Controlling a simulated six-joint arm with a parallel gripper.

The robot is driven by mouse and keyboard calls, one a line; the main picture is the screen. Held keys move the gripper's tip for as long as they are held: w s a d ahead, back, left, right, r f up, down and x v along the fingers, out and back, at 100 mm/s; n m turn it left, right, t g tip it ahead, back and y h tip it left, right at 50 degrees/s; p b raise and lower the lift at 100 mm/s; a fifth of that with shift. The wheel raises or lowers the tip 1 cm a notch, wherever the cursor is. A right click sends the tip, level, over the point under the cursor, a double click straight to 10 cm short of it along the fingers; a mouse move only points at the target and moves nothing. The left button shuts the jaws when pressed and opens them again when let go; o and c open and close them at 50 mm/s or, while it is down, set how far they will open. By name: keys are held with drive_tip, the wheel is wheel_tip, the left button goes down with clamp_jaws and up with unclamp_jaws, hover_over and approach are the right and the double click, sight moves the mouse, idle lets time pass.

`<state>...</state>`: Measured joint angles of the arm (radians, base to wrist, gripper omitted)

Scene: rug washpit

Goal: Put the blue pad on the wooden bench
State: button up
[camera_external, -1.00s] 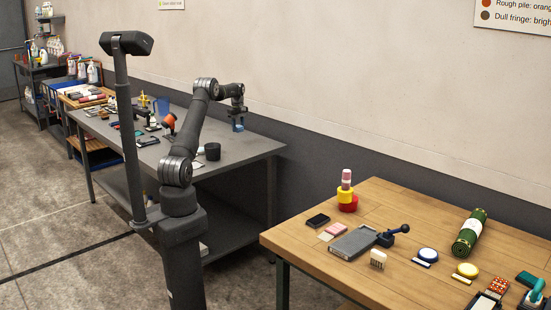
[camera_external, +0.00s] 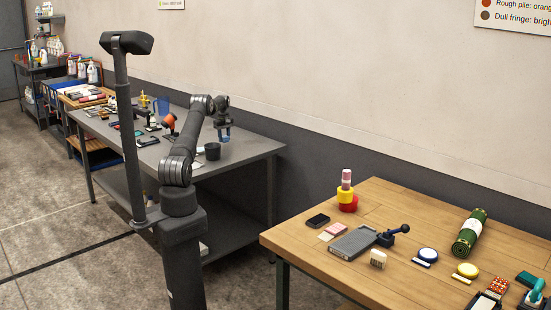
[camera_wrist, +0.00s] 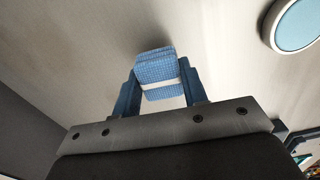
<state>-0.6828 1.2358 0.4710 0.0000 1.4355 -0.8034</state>
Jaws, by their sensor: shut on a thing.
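The blue pad (camera_wrist: 155,66), with a white band across it, is between the two blue fingers of my gripper (camera_wrist: 162,92) in the wrist view. The gripper is shut on it. In the external view my gripper (camera_external: 224,133) and the small blue pad (camera_external: 224,138) are above the right part of the grey table. The pad looks clear of the tabletop, but its exact height is hard to tell. The wooden bench (camera_external: 320,256) is at the lower right, apart from the gripper, across a floor gap.
A dark cup (camera_external: 213,151) stands on the grey table (camera_external: 255,150) near the gripper. On the bench are a grey tray-like block (camera_external: 352,243), a red-and-yellow stack (camera_external: 347,196), a green roll (camera_external: 468,234) and several small pads. Bare wood shows at the bench's back middle.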

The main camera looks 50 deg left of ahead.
sight(224, 136)
drive_tip(key=shift+d+f, duration=0.1)
drive_tip(key=shift+f, duration=0.9)
drive_tip(key=shift+f, duration=0.2)
drive_tip(key=o, duration=0.9)
drive_tip(key=shift+o, duration=0.2)
wheel_tip(224, 136, up, 17)
drive_tip(key=shift+w+a, duration=0.15)
drive_tip(key=shift+a, duration=0.2)
drive_tip(key=shift+o, duration=1.1)
drive_tip(key=shift+r, duration=0.2)
